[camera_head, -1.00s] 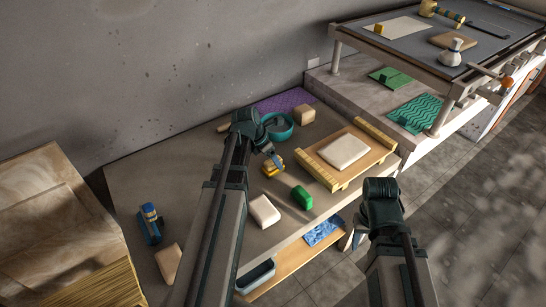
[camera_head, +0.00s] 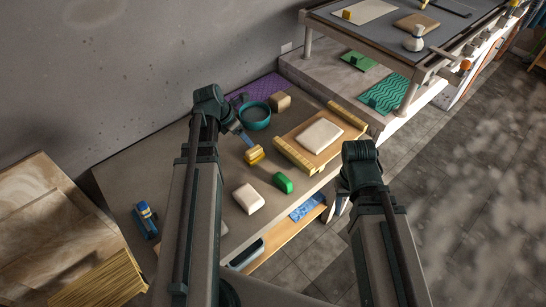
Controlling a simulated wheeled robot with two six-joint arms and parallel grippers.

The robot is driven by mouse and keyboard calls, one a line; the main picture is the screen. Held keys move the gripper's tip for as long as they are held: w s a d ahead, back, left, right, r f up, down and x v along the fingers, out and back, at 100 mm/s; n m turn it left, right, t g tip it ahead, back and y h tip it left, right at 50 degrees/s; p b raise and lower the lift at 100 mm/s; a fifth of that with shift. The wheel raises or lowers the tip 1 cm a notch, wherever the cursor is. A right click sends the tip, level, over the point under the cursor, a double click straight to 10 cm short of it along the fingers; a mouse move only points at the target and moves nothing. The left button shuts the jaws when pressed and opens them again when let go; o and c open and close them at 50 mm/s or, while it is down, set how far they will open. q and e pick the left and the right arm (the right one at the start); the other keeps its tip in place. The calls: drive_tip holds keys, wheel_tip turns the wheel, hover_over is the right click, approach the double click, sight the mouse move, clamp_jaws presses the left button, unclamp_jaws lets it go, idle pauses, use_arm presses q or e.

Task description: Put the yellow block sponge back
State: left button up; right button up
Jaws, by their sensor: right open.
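A small yellow block (camera_head: 347,15), which looks like the yellow block sponge, sits on a cream sheet (camera_head: 372,12) on the raised grey table at the top right. Another yellow piece (camera_head: 254,156) lies on the lower table beneath the end of my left arm; I cannot tell exactly what it is. My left gripper (camera_head: 246,142) reaches down towards this piece, and its fingers are too small to read. My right gripper (camera_head: 341,202) is open, hanging by the lower table's front edge, partly hidden behind its wrist. It appears empty.
The lower table holds a teal bowl (camera_head: 255,116), a tan block (camera_head: 280,102), a board with yellow rails (camera_head: 296,155), a cream block (camera_head: 248,199), a green block (camera_head: 283,182) and a blue-yellow tool (camera_head: 145,220). Green (camera_head: 359,61) and teal mats (camera_head: 382,94) lie beneath the raised table.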

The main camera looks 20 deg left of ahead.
use_arm(q)
drive_tip(key=s+d+m+g+y, duration=0.1)
drive_tip(key=s+d+m, duration=0.3)
drive_tip(key=d+m, duration=0.4)
drive_tip(key=s+d+f+m+g+y, duration=0.1)
drive_tip(key=s+d+m, duration=0.4)
drive_tip(key=d+m, duration=0.4)
drive_tip(key=s+d+m+g+y, duration=0.1)
drive_tip(key=s+d+m, duration=0.4)
drive_tip(key=m, duration=1.1)
drive_tip(key=d+g, duration=0.1)
drive_tip(key=d, duration=0.2)
drive_tip(key=shift+s+d+f+m, duration=0.15)
drive_tip(key=shift+d+f+m, duration=0.15)
drive_tip(key=shift+d, duration=0.1)
